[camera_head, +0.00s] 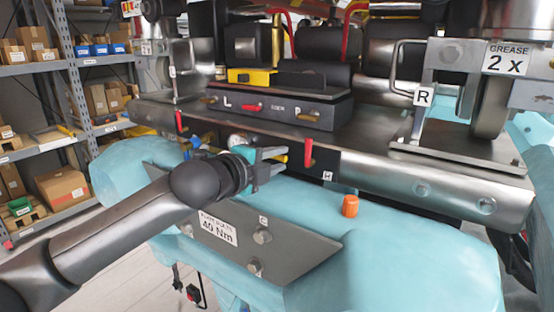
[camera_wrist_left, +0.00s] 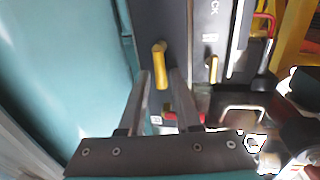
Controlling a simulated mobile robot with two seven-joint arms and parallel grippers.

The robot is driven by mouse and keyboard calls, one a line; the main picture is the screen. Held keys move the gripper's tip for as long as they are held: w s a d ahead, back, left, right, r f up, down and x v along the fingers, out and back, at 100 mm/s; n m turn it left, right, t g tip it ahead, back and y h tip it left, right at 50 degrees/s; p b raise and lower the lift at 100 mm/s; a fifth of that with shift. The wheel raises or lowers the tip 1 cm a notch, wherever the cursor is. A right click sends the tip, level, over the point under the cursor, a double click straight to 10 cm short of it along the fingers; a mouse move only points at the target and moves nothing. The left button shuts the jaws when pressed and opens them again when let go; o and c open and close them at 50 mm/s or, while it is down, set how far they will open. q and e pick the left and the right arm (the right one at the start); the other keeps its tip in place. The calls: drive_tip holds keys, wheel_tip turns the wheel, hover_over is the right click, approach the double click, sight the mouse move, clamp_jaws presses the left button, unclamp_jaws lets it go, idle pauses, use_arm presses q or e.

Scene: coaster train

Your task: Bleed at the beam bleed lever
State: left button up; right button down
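Small levers show along the beam front in the head view: a red lever (camera_head: 308,152) right of my left gripper, another red lever (camera_head: 180,121) further left, and yellow ones. Which one is the beam bleed lever I cannot read. My left gripper (camera_head: 272,154) is at the beam's front face, beside a yellow lever (camera_head: 282,159). In the left wrist view a yellow lever (camera_wrist_left: 160,52) stands on a dark plate just beyond the fingertips of the left gripper (camera_wrist_left: 160,78). The fingers are apart, with a gap between them. My right gripper is not in view.
A panel (camera_head: 262,115) with red and yellow levers sits on top of the beam (camera_head: 380,165). A teal body (camera_head: 400,230) with an orange cap (camera_head: 350,206) and a grey plate (camera_head: 285,250) lies below. Shelves (camera_head: 75,120) with boxes stand at left.

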use_arm(q)
drive_tip(key=shift+o, duration=0.8)
drive_tip(key=b+v, duration=0.3)
drive_tip(key=v, duration=1.2)
drive_tip(key=shift+s, duration=0.1)
drive_tip(key=shift+a, duration=0.1)
